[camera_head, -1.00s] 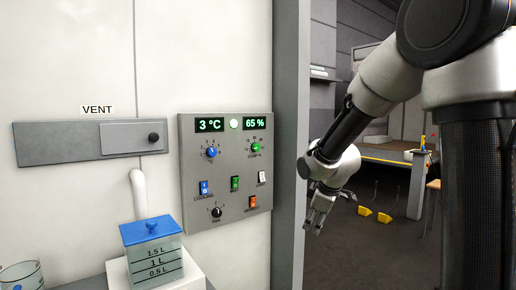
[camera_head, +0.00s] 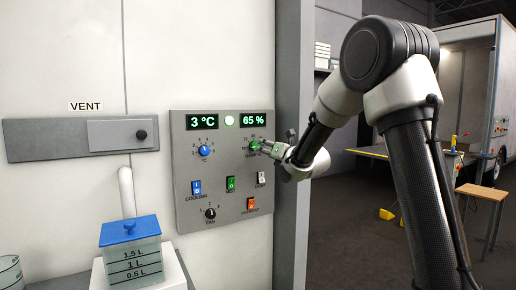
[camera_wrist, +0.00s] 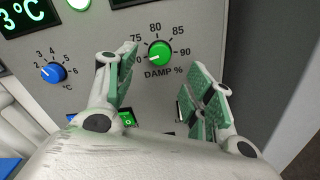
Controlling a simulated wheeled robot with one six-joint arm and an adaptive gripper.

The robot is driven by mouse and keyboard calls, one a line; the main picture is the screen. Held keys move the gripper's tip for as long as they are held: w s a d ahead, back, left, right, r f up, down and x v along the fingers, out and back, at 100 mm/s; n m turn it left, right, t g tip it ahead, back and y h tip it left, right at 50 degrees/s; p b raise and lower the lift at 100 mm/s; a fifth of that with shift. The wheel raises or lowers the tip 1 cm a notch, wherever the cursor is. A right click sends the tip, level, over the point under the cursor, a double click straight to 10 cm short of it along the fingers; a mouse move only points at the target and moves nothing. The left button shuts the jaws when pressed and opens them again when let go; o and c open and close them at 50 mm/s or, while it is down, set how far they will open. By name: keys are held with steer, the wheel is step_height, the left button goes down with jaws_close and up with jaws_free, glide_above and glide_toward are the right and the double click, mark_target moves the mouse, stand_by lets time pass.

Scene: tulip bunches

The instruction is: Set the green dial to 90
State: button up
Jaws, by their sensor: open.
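In the head view my gripper (camera_head: 272,148) is at the panel's right side.
A blue dial (camera_head: 206,150) is left of the green one. Below are a blue switch (camera_head: 197,188), a green switch (camera_head: 231,183), a white switch (camera_head: 262,177), an orange switch (camera_head: 251,203) and a black fan dial (camera_head: 210,213). A blue-lidded container (camera_head: 130,249) stands lower left.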

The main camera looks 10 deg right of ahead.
steer(key=x, duration=0.7)
steer(key=shift+w, duration=0.35)
steer(key=shift+a, duration=0.1)
steer(key=c, duration=1)
